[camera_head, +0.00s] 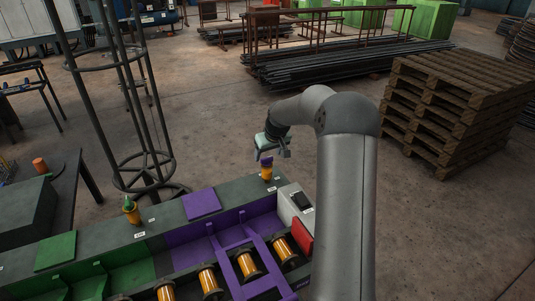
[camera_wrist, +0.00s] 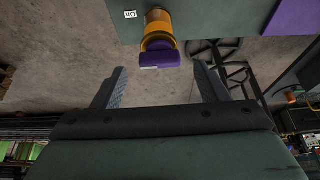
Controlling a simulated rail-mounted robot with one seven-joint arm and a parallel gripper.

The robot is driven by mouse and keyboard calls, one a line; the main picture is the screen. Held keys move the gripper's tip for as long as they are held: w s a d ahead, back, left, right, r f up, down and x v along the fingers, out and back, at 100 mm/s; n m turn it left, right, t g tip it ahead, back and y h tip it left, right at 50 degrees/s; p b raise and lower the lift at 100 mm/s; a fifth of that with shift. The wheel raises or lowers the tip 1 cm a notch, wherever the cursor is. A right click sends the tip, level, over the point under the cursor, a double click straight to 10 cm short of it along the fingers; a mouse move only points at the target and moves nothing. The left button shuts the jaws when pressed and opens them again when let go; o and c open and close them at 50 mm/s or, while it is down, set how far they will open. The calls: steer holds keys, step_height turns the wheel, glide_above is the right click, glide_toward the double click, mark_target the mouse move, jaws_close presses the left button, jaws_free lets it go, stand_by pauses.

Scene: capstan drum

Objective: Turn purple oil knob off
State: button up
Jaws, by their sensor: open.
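The purple oil knob (camera_head: 266,161) sits on top of an orange-yellow cylinder on the right part of the dark green machine bench. In the wrist view the purple knob (camera_wrist: 160,57) is centred between my fingertips, its flat grip lying crosswise. A small white label (camera_wrist: 130,14) is beside its base. My gripper (camera_head: 273,147) is open and empty close to the knob. In the wrist view my gripper (camera_wrist: 160,68) has one finger to each side, with a gap between each finger and the knob. How deep the knob lies between them is unclear.
A green oil knob (camera_head: 128,203) stands farther left on the bench. A purple plate (camera_head: 201,203), copper-coloured spools (camera_head: 248,264) and a control box with a red side (camera_head: 300,236) are nearby. A dark round cage (camera_head: 145,100) stands behind. Pallets (camera_head: 455,110) are at the right; floor between is clear.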

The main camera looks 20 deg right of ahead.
mark_target(267, 160)
steer(key=shift+x, duration=1.15)
steer(key=c, duration=1)
